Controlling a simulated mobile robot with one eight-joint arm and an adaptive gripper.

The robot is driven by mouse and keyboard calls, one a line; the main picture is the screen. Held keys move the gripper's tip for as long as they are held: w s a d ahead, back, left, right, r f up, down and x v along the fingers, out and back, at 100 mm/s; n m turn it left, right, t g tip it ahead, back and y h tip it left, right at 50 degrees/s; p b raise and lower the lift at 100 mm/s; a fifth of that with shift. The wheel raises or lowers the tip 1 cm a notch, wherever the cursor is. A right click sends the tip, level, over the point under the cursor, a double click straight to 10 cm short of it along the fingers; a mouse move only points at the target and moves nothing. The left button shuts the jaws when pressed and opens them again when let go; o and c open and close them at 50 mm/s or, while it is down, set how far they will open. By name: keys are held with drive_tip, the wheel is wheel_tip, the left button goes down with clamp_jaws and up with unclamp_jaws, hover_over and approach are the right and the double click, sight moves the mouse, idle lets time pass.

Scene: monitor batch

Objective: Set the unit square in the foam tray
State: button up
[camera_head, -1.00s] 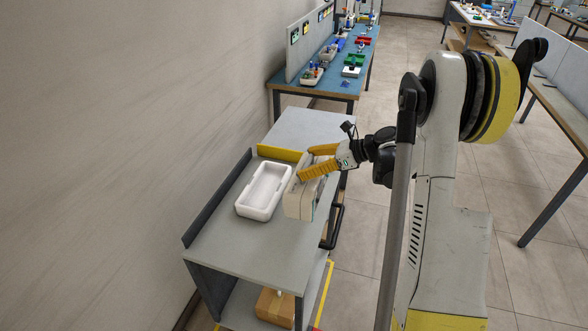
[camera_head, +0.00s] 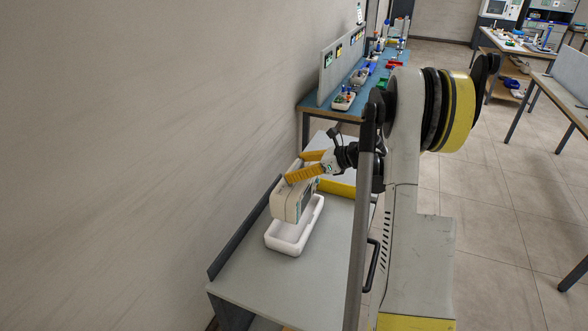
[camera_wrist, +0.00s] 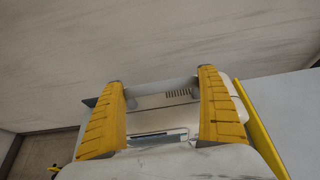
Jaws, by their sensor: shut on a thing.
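The unit is a pale box-shaped monitor (camera_head: 286,205) with a darker face toward the right. My gripper (camera_head: 304,172) is shut on its upper part with yellow fingers. In the wrist view the two yellow fingers (camera_wrist: 165,112) stand on either side of the unit's pale top (camera_wrist: 175,162). The white foam tray (camera_head: 287,247) lies on the grey cart top. In the head view the unit is over the tray's far part and hides much of it. I cannot tell whether the unit touches the tray. The unit looks slightly tilted.
The cart top (camera_head: 262,283) is clear in front of the tray. A dark raised edge (camera_head: 240,232) runs along its wall side. A yellow strip (camera_head: 338,188) stands behind the tray. A blue bench (camera_head: 372,105) with several small items stands farther back.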

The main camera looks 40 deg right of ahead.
drive_tip(key=shift+b, duration=0.3)
drive_tip(key=shift+f+b, duration=3.6)
drive_tip(key=shift+f, duration=1.1)
drive_tip(key=shift+f+b, duration=0.85)
drive_tip(key=o, duration=1.2)
drive_tip(key=shift+s, duration=0.1)
drive_tip(key=v, duration=1.2)
